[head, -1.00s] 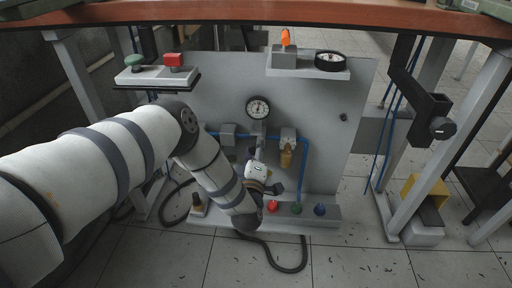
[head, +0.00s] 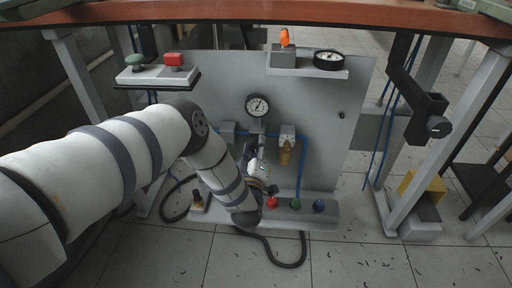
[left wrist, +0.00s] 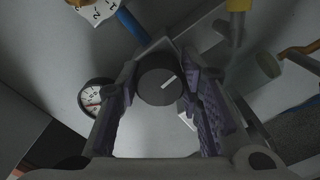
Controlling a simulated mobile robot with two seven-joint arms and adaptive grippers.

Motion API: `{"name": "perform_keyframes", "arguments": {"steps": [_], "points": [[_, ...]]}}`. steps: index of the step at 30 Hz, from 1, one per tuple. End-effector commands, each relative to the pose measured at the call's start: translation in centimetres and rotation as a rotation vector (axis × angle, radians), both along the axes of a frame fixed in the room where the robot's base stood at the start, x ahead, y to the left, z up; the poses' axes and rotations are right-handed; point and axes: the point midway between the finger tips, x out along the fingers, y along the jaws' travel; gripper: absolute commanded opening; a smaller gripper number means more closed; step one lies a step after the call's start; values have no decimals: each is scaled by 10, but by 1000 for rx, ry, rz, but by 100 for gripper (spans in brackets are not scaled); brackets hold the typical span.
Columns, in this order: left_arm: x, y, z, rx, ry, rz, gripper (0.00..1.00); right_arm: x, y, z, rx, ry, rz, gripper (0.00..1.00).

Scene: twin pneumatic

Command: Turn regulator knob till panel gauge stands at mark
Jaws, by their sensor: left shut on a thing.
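The panel gauge (head: 257,106) is a round white dial with a dark rim on the upright grey panel. My left gripper (head: 256,147) is just below it, in front of the panel, partly hidden by its own wrist. In the left wrist view, the dark round regulator knob (left wrist: 160,86) with a white pointer line sits between the two purple-padded fingers of my left gripper (left wrist: 160,92), which is shut on it. The needle readings are too small to tell surely.
Red and green buttons (head: 157,75) are upper left. Blue tubes (head: 304,165) and a brass fitting (head: 285,153) lie right of the gripper. A low base (head: 320,219) carries coloured knobs.

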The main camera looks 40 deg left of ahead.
Motion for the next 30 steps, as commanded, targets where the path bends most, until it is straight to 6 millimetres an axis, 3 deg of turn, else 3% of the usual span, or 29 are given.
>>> {"name": "perform_keyframes", "arguments": {"steps": [3,4,6,17,30], "points": [[-1,2,0,1,0,4,6,0,0,0,0,0,0,33],[-1,2,0,1,0,4,38,0,0,0,0,0,0,33],[-1,2,0,1,0,4,54,0,0,0,0,0,0,33],[-6,-3,-1,-2,2,0,54,0,0,0,0,0,0,33],[-94,-56,-1,-1,3,1,54,0,0,0,0,0,0,33]]}}
